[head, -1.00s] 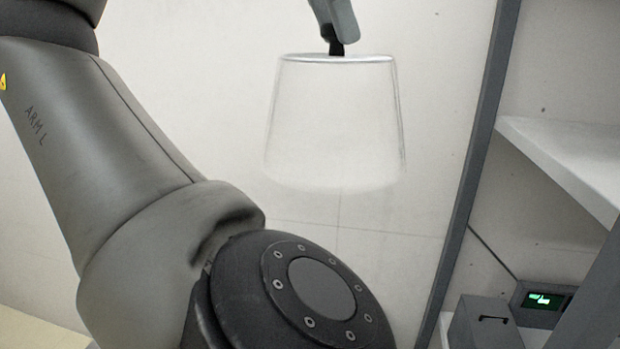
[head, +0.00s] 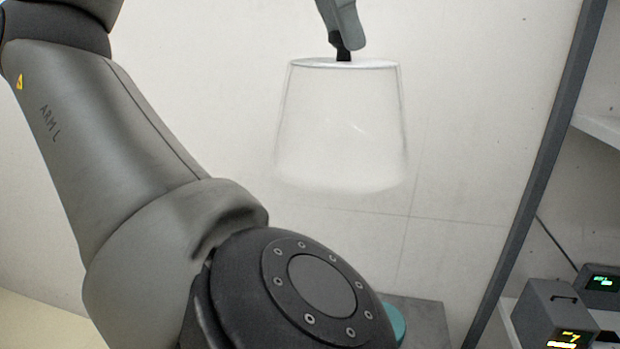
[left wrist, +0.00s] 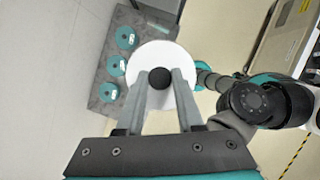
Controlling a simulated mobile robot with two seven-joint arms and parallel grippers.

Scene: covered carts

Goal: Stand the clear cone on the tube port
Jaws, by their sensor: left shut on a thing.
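The clear cone (head: 342,130) is a see-through, wide-bottomed shade with a flat top, hanging upright in the air in the head view. My left gripper (head: 342,48) is shut on the small dark knob at its top. In the left wrist view the fingers of my left gripper (left wrist: 160,80) close on the round black knob, and the cone (left wrist: 165,52) shows as a pale disc below. Several teal round pieces with white labels, one of them here (left wrist: 125,38), sit on a grey top; I cannot tell which is the tube port. My right gripper is out of view.
The grey top (left wrist: 140,22) lies below and beside the cone; its corner (head: 430,318) shows low in the head view, partly behind my arm. A dark rack post (head: 535,180), a white shelf and grey boxes with lit displays (head: 550,318) stand at the right.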

